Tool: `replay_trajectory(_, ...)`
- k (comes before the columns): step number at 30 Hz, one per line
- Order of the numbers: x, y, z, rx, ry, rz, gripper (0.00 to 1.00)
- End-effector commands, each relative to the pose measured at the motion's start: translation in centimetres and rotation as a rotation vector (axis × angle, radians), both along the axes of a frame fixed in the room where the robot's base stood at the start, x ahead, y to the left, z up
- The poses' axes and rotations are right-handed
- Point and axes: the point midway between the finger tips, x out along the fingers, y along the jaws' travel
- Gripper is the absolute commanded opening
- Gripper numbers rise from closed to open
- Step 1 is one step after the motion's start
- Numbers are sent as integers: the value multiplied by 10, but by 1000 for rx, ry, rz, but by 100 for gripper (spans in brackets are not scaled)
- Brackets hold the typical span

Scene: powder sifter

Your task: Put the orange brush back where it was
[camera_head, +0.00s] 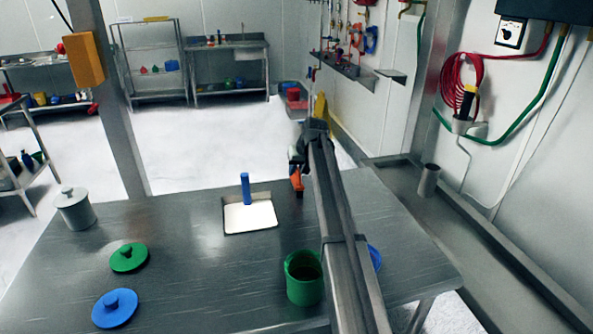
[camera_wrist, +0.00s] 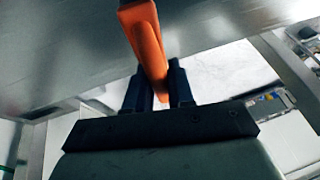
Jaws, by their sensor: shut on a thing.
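An orange brush (camera_wrist: 146,40) is held between the two dark fingers of my gripper (camera_wrist: 160,88) in the wrist view. In the head view the orange brush (camera_head: 296,181) hangs below my gripper (camera_head: 299,158), over the back part of the metal table (camera_head: 190,236). My arm hides part of the gripper and the table behind it. I cannot tell from these frames whether the brush touches anything besides the fingers.
A green container (camera_head: 304,278), green lid (camera_head: 128,258), blue lid (camera_head: 114,308) and grey lidded pot (camera_head: 74,208) stand on the table. A metal cup (camera_head: 428,180) stands at right.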

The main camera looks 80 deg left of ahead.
Motion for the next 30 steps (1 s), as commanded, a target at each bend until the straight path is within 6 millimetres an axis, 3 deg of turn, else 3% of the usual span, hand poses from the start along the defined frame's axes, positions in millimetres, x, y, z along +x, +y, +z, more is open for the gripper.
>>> replay_trajectory(4,0,0,-3,0,0,0,0)
replay_trajectory(5,0,0,-3,0,0,0,26)
replay_trajectory(12,0,0,-3,0,0,0,48)
replay_trajectory(23,1,-2,4,0,0,0,48)
replay_trajectory(30,7,-16,37,1,0,0,48)
